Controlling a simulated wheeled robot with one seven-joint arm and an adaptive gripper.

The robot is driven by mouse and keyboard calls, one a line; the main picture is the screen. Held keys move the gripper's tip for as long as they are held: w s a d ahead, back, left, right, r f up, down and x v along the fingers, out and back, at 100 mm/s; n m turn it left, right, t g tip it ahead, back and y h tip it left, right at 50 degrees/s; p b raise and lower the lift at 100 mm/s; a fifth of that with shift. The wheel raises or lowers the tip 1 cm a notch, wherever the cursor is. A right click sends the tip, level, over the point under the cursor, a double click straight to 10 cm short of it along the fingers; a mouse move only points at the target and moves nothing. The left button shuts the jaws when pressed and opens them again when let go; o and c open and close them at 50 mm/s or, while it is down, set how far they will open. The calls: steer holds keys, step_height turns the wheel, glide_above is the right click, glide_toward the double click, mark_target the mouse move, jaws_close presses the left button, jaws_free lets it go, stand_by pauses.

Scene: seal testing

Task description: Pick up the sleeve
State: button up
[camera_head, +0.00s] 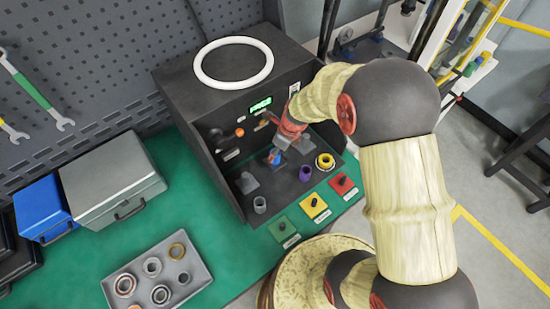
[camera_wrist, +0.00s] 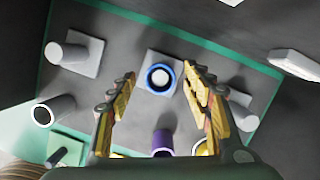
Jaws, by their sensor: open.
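Several short hollow cylinders could be the sleeve; I cannot tell which one is meant. A blue ring-shaped piece (camera_wrist: 160,77) sits at a light square plate in the middle of the wrist view, with a pale round centre. My gripper (camera_wrist: 160,84) is open, its fingers on either side of the blue piece in the picture, with nothing held. A purple hollow cylinder (camera_wrist: 163,143) is nearer, also seen in the head view (camera_head: 305,173). A grey hollow cylinder (camera_head: 260,205) stands at the front left, also in the wrist view (camera_wrist: 52,110). In the head view, my gripper (camera_head: 277,150) partly hides the blue piece.
A grey post (camera_wrist: 70,53) on a plate stands left; another (camera_wrist: 238,112) stands right. A yellow ring (camera_head: 325,161) is beside the purple cylinder. The dark box's walls (camera_head: 205,165) enclose the bay. A tray (camera_head: 200,292) holds several rings. Green, yellow and red button plates (camera_head: 314,205) lie in front.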

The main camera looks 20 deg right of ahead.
steer(key=x, duration=0.2)
steer(key=shift+f+b, duration=0.3)
steer(key=shift+f, duration=0.1)
steer(key=shift+r, duration=0.1)
steer(key=shift+c, duration=1.3)
jaws_close()
